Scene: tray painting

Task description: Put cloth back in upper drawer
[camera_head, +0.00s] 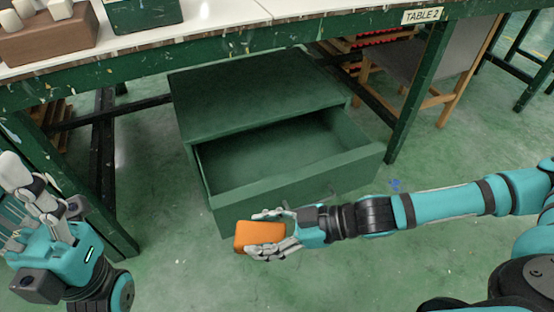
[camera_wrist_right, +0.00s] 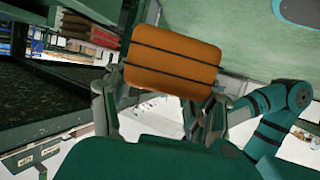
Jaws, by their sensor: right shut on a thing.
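The orange cloth (camera_head: 258,236) is a compact folded bundle held in front of the cabinet. My right gripper (camera_head: 268,234) is shut on it, in front of and outside the open drawer. In the right wrist view the cloth (camera_wrist_right: 172,66) shows dark bands across it, between the fingers. The upper drawer (camera_head: 275,160) of the green cabinet (camera_head: 258,92) is pulled out, and its visible inside is empty. My left gripper (camera_head: 35,195) is at the left edge, away from the drawer; its finger opening is unclear.
The cabinet stands under a paint-stained table (camera_head: 300,32) marked TABLE 2. The table's green legs (camera_head: 415,90) stand on both sides of the cabinet. A brown wooden box (camera_head: 45,38) and a dark green box (camera_head: 142,14) are on top. Open floor lies in front.

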